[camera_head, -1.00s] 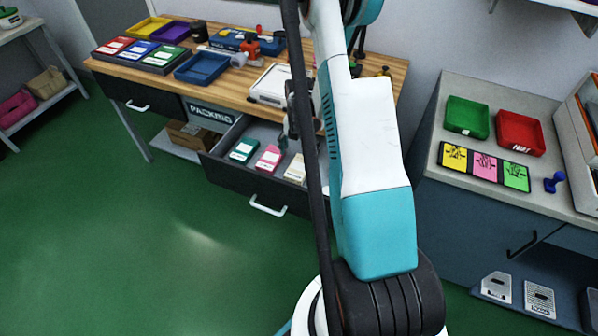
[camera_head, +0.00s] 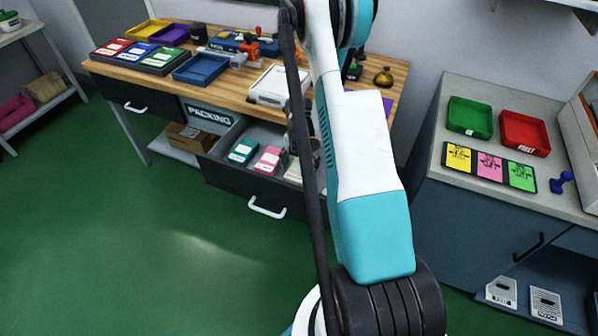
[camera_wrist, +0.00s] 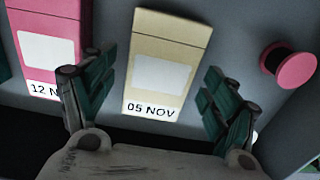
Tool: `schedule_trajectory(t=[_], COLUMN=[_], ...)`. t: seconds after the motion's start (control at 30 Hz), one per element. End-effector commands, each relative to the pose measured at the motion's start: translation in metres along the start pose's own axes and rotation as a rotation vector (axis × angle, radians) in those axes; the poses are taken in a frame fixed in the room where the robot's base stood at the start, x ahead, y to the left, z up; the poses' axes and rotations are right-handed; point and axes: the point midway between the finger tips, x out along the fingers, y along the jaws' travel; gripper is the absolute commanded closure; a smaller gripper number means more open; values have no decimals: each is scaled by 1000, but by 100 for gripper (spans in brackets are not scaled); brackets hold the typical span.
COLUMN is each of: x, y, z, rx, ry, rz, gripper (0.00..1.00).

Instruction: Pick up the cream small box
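The cream small box (camera_wrist: 165,62), labelled 05 NOV, lies in the open drawer (camera_head: 222,146) under the wooden packing bench. In the head view the cream box (camera_head: 293,172) is partly hidden by my arm. My gripper (camera_wrist: 155,76) is open in the wrist view, with one finger on each side of the box's labelled end. I cannot tell whether the fingers touch it. A pink box (camera_wrist: 50,42), labelled 12 N…, is just left of the left finger. In the head view my gripper is mostly hidden by my arm.
A teal box (camera_head: 243,151) lies left of the pink one in the drawer. A pink spool-like object (camera_wrist: 290,65) is right of the cream box in the wrist view. The bench (camera_head: 225,92) holds trays and tools above. Green floor in front is clear.

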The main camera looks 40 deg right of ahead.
Motion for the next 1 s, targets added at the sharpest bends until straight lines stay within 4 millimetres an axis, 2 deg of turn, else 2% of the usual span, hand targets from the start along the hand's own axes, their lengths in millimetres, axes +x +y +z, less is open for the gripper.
schedule_trajectory(t=[0.03,0.17,0.5,0.67,0.87,1.0], x=[0,0,-1,-10,-40,-76], y=[0,0,0,0,0,0], z=[0,0,0,0,0,0], rx=[0,0,0,0,0,0], ry=[0,0,0,0,0,0], rz=[0,0,0,0,0,0], gripper=[39,68,68,68,68,68])
